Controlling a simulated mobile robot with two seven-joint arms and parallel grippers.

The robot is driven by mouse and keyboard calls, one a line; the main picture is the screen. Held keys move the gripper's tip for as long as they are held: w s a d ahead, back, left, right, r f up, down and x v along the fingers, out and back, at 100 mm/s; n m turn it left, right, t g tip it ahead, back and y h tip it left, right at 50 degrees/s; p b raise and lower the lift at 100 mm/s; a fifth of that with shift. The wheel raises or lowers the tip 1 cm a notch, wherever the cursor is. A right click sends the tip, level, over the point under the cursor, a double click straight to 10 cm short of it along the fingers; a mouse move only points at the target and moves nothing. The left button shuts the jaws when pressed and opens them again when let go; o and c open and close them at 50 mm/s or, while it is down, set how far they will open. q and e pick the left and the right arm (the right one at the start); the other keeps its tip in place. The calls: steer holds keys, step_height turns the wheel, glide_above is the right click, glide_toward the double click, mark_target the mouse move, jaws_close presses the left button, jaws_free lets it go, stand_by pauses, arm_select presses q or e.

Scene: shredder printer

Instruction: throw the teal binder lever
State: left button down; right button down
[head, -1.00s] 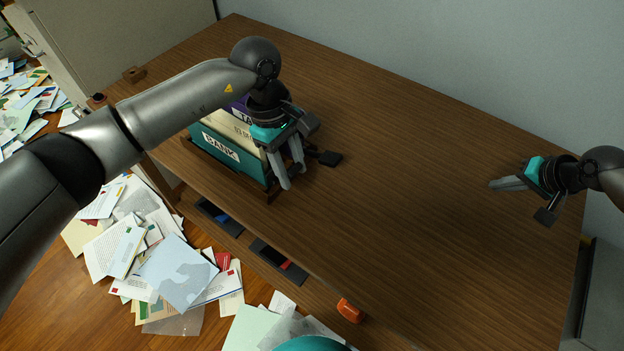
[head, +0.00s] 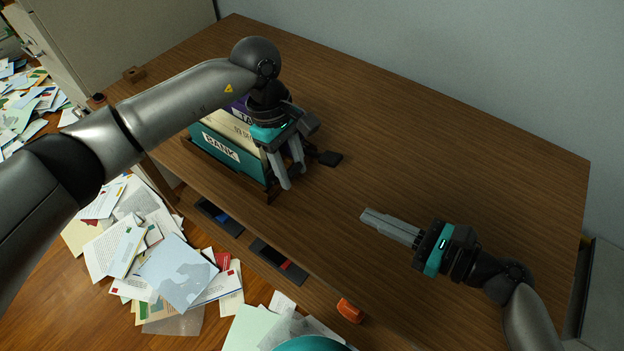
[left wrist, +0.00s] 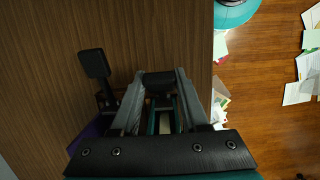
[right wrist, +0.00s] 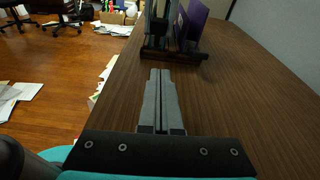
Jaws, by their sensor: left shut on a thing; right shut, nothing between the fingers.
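The teal binder (head: 200,143) labelled BANK stands at the near side of a dark rack on the desk, with a cream binder (head: 235,128) behind it. My left gripper (head: 292,180) is at the binder's right end, pointing down. In the left wrist view its fingers (left wrist: 160,82) are shut on a black lever handle (left wrist: 158,78), with teal parts below between them. A second black lever paddle (head: 330,158) sticks out beside it; it also shows in the left wrist view (left wrist: 95,62). My right gripper (head: 366,215) is shut and empty over the desk, pointing at the rack (right wrist: 175,52).
A purple binder (right wrist: 195,18) stands in the rack. The wooden desk (head: 450,170) is clear to the right and behind. Papers (head: 180,270) cover the floor in front. Dark open trays (head: 278,262) and an orange thing (head: 350,309) are below the front edge.

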steer(key=shift+m, duration=0.3)
steer(key=x, duration=1)
steer(key=shift+s+a+r, duration=0.1)
steer(key=shift+a+r, duration=0.25)
steer(key=shift+a, duration=0.2)
steer(key=shift+w+a+r, duration=0.85)
steer(key=shift+a+r, duration=0.25)
steer(key=shift+a, duration=0.05)
